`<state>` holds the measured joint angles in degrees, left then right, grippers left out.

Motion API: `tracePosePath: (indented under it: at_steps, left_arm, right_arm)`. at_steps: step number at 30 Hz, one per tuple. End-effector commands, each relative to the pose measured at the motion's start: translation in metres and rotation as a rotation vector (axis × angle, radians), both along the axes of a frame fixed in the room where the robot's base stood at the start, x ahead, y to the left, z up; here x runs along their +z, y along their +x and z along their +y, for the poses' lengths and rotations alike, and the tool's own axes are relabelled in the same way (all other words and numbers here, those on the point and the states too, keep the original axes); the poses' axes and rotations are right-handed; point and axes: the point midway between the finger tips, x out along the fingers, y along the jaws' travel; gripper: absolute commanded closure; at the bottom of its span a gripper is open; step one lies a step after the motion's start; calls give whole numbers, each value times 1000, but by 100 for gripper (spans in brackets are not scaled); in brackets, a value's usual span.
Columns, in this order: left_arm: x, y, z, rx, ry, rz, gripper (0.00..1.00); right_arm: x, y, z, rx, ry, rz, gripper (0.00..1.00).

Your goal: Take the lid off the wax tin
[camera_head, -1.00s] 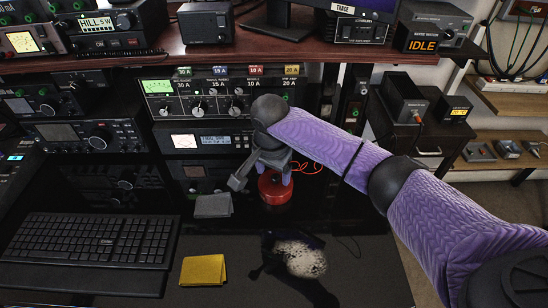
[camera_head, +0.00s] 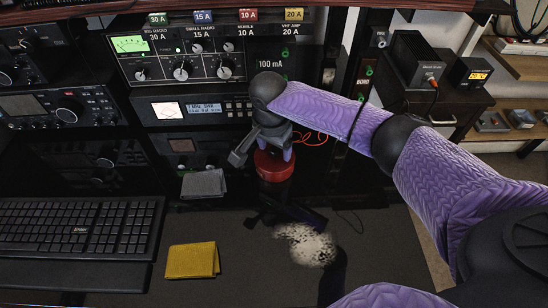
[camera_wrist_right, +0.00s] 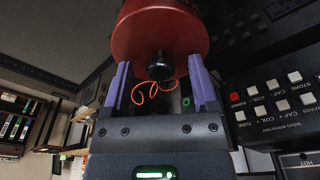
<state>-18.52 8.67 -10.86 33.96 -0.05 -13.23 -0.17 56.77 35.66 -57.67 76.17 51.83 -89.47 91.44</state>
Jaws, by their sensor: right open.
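The red round wax tin (camera_head: 273,168) stands on the dark desk, its top partly hidden by my right gripper. In the right wrist view its red lid (camera_wrist_right: 150,30) fills the top middle, with a black knob (camera_wrist_right: 160,67) on it. My right gripper (camera_head: 277,147) is above the tin, pointing down. In the wrist view its two purple fingers (camera_wrist_right: 160,85) are spread apart, one on each side of the knob's line, with a gap to the knob on both sides. The gripper is empty. My left gripper is not in view.
A grey folded cloth (camera_head: 204,184) lies left of the tin, and a yellow cloth (camera_head: 192,261) lies nearer. A keyboard (camera_head: 75,232) is at the left. Radio equipment (camera_head: 190,60) stands behind. A thin red cable (camera_head: 312,138) curls behind the tin.

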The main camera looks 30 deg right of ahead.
Motion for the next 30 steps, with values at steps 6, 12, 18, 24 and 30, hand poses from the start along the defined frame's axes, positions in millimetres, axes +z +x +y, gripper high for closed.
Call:
tracePosePath:
  at_steps: [6,12,18,24,30]
  left_arm:
    - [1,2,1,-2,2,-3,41]
    - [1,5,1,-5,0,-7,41]
    - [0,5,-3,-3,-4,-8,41]
    - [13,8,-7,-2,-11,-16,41]
    - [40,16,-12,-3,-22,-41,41]
  right_arm:
    - [2,0,0,0,1,-1,60]
    - [2,0,0,0,0,0,100]
    - [1,0,0,0,0,0,100]
    - [24,0,1,1,1,-4,100]
    - [80,1,1,0,2,-6,100]
